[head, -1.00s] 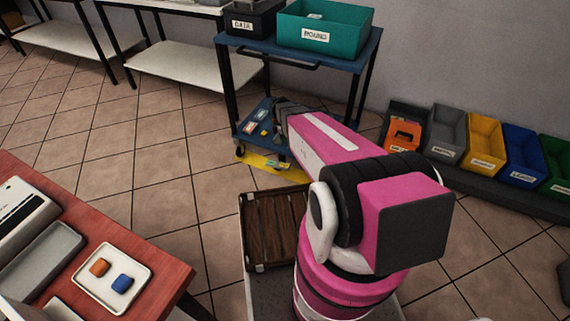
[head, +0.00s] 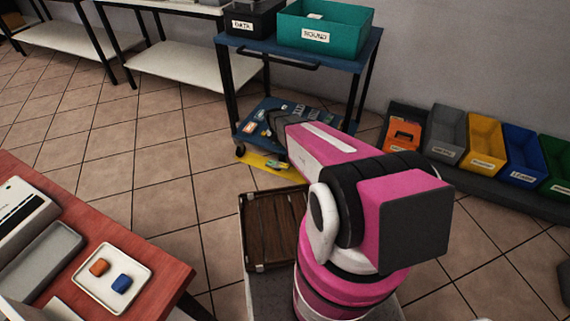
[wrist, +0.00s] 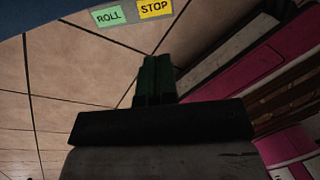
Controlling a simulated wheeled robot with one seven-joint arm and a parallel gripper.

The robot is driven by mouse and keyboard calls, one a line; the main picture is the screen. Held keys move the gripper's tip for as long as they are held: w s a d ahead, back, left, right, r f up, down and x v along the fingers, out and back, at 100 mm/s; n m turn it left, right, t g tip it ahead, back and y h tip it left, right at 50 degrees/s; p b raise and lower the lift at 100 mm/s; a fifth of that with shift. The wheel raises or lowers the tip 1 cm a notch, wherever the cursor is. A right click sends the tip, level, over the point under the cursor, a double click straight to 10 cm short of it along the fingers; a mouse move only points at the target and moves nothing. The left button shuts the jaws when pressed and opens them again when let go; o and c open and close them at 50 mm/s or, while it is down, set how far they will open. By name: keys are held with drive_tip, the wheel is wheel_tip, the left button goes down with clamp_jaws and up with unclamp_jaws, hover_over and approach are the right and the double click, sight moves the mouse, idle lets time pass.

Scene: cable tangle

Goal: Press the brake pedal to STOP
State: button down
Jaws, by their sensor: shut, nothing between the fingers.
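The blue trolley (head: 229,85) stands against the wall with a yellow strip (head: 252,159) at its foot. A small green part (head: 272,164), too small to make out, shows on that strip. In the wrist view, a green ROLL label (wrist: 108,16) and a yellow STOP label (wrist: 155,8) sit side by side at the top, by a blue edge. My gripper (wrist: 157,62) is shut and empty, its dark fingers pointing up the picture, below the STOP label and apart from it in the picture. I cannot make out the pedal's position. My arm hides the fingertips in the head view.
The trolley's top carries a black DATA bin (head: 252,18) and a teal bin (head: 322,28). Several coloured bins, including a yellow one (head: 484,140), line the wall at right. A brown crate (head: 272,228) stands beside my arm. A red table (head: 160,262) is at lower left. Tiled floor is open at left.

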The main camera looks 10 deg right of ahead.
sight(286, 166)
drive_tip(key=x, duration=1.2)
drive_tip(key=shift+f, duration=0.4)
drive_tip(key=shift+s+d+f, duration=0.1)
drive_tip(key=shift+d+f, duration=0.05)
drive_tip(key=shift+f, duration=0.45)
